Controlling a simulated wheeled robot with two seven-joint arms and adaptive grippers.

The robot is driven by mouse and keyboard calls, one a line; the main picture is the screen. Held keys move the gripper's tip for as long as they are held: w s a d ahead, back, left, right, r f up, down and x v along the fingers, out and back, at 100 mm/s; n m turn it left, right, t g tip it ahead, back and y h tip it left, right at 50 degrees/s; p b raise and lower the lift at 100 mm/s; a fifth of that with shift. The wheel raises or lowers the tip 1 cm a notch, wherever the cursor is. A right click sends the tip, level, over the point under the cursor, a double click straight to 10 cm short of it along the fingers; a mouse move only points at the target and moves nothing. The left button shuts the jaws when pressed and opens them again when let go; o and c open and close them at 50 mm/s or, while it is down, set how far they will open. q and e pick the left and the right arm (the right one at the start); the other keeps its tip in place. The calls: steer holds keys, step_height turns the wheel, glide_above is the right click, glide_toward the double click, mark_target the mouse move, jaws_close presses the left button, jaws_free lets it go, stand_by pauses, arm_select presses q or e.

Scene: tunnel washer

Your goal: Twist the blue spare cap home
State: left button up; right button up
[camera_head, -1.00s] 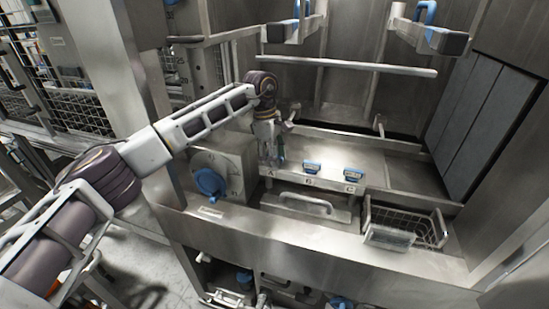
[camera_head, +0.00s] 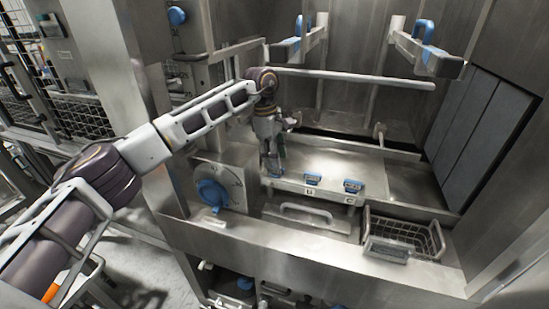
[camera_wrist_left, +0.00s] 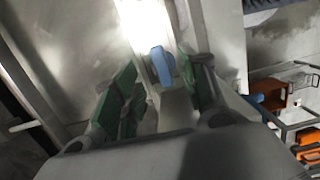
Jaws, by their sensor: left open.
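My left gripper (camera_head: 272,165) points down at the left end of the steel ledge, over the left cap position. Its green-padded jaws are open. In the left wrist view, a blue cap (camera_wrist_left: 161,65) shows beyond and between the open fingers (camera_wrist_left: 160,95), and I cannot tell whether they touch it. In the head view this cap is mostly hidden by the gripper. Two more blue caps stand to the right on the ledge, the middle one (camera_head: 313,179) and the right one (camera_head: 353,186). I cannot tell which is the spare. My right gripper is not in view.
A dial plate with a large blue knob (camera_head: 212,193) is left of the ledge. A steel handle (camera_head: 300,212) lies in front, and a wire basket (camera_head: 405,237) is at the right. A horizontal bar (camera_head: 350,77) and blue-handled brackets (camera_head: 425,50) are above.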

arm_select(q)
steer(key=shift+r+p, duration=0.4)
steer(key=shift+r, duration=0.5)
